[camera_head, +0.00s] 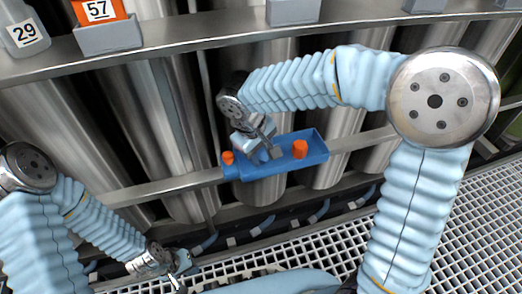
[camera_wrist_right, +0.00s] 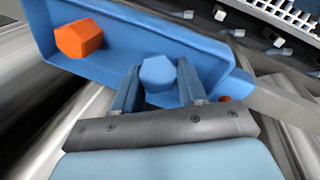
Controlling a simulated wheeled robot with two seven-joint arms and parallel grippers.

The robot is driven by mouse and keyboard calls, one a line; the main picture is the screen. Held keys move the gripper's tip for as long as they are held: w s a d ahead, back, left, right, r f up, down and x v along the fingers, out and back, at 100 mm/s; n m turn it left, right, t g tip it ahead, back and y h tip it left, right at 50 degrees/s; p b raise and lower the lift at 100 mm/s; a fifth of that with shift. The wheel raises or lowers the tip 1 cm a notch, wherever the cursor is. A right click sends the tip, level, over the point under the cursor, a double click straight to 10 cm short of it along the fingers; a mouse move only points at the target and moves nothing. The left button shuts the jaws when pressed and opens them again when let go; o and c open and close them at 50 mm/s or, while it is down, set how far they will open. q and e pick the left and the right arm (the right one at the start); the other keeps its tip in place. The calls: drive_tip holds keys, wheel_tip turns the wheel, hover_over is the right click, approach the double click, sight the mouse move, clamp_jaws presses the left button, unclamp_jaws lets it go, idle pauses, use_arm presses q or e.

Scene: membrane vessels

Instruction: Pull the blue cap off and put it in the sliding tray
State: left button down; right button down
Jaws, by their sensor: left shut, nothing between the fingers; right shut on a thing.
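The blue sliding tray (camera_head: 318,147) sits on the metal rail in the head view and fills much of the right wrist view (camera_wrist_right: 200,52). An orange hexagonal cap (camera_head: 300,148) lies in it; it also shows in the wrist view (camera_wrist_right: 78,38). My right gripper (camera_head: 274,150) is shut on the light blue hexagonal cap (camera_wrist_right: 157,73), over the left part of the tray. I cannot tell whether the blue cap touches the tray floor. My left gripper (camera_head: 181,277) is low at the left, shut and empty, away from the tray.
A small orange knob (camera_head: 228,158) is at the tray's left end. Tall metal vessels (camera_head: 170,95) stand behind the rail (camera_head: 165,186). White grating (camera_head: 270,255) lies below.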

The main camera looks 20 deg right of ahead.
drive_tip(key=c, duration=0.5)
unclamp_jaws()
drive_tip(key=shift+c, duration=0.2)
drive_tip(key=p+v, duration=0.1)
drive_tip(key=v, duration=0.4)
drive_tip(key=shift+a+r+p, duration=0.1)
drive_tip(key=shift+p, duration=0.25)
drive_tip(key=s+a, duration=0.6)
drive_tip(key=a, duration=0.4)
drive_tip(key=shift+a, duration=0.25)
